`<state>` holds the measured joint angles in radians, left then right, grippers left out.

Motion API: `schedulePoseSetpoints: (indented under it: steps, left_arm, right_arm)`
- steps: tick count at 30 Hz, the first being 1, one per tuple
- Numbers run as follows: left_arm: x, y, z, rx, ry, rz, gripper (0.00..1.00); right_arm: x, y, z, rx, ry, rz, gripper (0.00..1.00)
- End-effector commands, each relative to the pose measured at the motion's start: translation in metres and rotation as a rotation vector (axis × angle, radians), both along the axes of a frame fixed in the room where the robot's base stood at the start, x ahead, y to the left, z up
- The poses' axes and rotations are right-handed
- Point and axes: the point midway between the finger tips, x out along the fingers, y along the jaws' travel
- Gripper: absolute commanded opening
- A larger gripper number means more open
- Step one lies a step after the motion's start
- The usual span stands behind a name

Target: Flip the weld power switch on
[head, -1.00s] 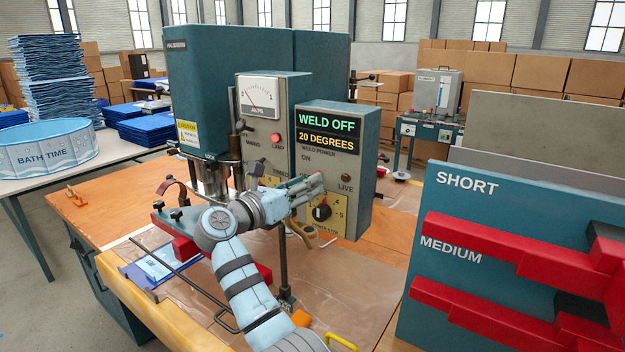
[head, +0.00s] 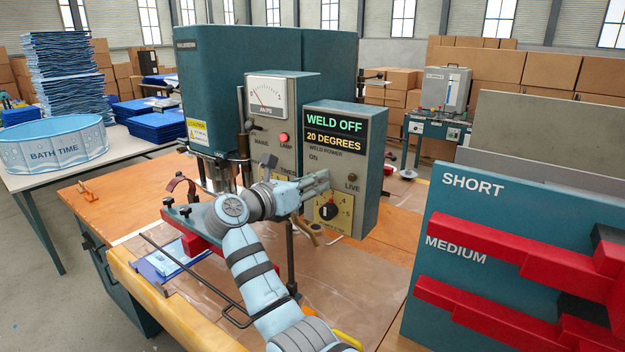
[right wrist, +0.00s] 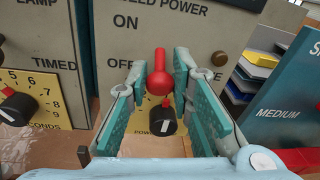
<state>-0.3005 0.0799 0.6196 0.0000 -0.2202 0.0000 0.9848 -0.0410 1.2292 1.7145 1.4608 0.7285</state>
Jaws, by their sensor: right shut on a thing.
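In the right wrist view the weld power switch (right wrist: 160,78) is a red lever with a rounded knob, below the ON label and beside the partly covered OFF label. My right gripper (head: 322,184) is at the front of this box; it also shows in the right wrist view (right wrist: 160,85), its teal-padded fingers on both sides of the red lever, shut on it. In the head view the gripper hides the switch. My left gripper is out of view.
A black dial (head: 327,210) sits low on the box, just below the gripper. The timer panel with the ammeter (head: 267,97) stands to the left. A blue board with red bars (head: 480,190) stands close at right. A pool (head: 52,145) is on the left table.

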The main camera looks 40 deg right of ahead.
Motion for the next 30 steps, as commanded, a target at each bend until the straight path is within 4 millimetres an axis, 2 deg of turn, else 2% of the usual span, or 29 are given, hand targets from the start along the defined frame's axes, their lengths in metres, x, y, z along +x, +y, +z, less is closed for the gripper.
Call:
schedulePoseSetpoints:
  steps: [1,18,30]
  left_arm:
    - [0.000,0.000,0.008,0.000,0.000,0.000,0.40]
    - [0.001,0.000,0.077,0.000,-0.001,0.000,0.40]
    - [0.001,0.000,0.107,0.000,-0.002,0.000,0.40]
  right_arm:
    - [0.000,0.000,0.005,0.024,0.008,0.000,0.00]
    - [0.000,-0.002,0.033,0.476,0.145,-0.001,0.00]
    - [0.002,-0.008,0.042,0.719,0.217,-0.002,0.00]
